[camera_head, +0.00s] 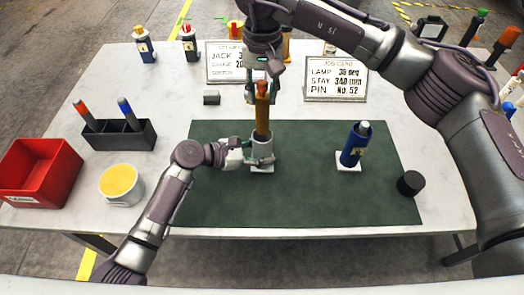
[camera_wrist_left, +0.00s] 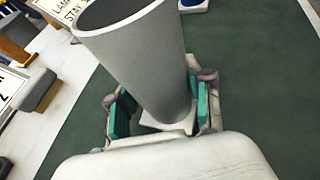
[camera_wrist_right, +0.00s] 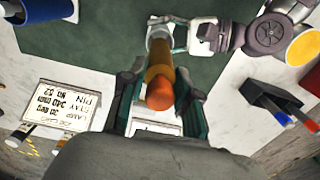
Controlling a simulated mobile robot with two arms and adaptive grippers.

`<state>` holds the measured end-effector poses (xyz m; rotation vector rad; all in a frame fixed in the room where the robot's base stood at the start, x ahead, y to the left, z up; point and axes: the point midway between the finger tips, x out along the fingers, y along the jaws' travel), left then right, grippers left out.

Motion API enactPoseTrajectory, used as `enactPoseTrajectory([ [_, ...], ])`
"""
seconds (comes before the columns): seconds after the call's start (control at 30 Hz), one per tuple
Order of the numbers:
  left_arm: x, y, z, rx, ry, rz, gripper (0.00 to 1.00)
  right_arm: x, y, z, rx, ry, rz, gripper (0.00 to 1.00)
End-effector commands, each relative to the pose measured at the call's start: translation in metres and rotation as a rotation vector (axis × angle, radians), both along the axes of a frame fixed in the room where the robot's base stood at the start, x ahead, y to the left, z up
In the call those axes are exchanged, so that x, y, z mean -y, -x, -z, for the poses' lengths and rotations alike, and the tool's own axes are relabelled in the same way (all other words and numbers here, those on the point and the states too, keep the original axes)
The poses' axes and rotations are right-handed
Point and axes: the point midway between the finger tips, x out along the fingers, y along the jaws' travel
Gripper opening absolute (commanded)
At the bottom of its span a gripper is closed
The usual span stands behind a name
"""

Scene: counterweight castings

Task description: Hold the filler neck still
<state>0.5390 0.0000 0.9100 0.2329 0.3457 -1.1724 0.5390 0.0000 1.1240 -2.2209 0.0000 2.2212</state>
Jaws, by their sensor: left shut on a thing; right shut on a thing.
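The filler neck, a grey open-topped cylinder (camera_head: 262,148), stands upright on a small white pad on the green mat. My left gripper (camera_head: 243,153) comes from its left and is shut around its lower part. In the left wrist view the neck (camera_wrist_left: 145,60) sits between the green finger pads, its mouth dark. My right gripper (camera_head: 263,92) is shut on an amber rod (camera_head: 262,118) with an orange end, held upright above the neck. The rod (camera_wrist_right: 160,70) also shows in the right wrist view. Its lower end meets the neck's mouth in the picture; I cannot tell whether it is inside.
On the green mat (camera_head: 310,200), a blue bottle (camera_head: 355,144) stands right. A black cylinder (camera_head: 410,183) sits by the mat's right edge. At left are a red bin (camera_head: 40,172), a yellow-topped tub (camera_head: 121,184) and a black holder (camera_head: 118,136). Two sign cards (camera_head: 336,80) stand behind.

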Motion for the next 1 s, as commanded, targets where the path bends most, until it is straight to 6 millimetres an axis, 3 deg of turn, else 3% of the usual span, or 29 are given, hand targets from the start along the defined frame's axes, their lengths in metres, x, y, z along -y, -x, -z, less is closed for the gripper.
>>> enactPoseTrajectory([
  [1.0,0.000,0.000,-0.001,0.002,0.002,0.000,0.00,0.000,0.000,0.051,0.000,0.000,0.000,0.00],
])
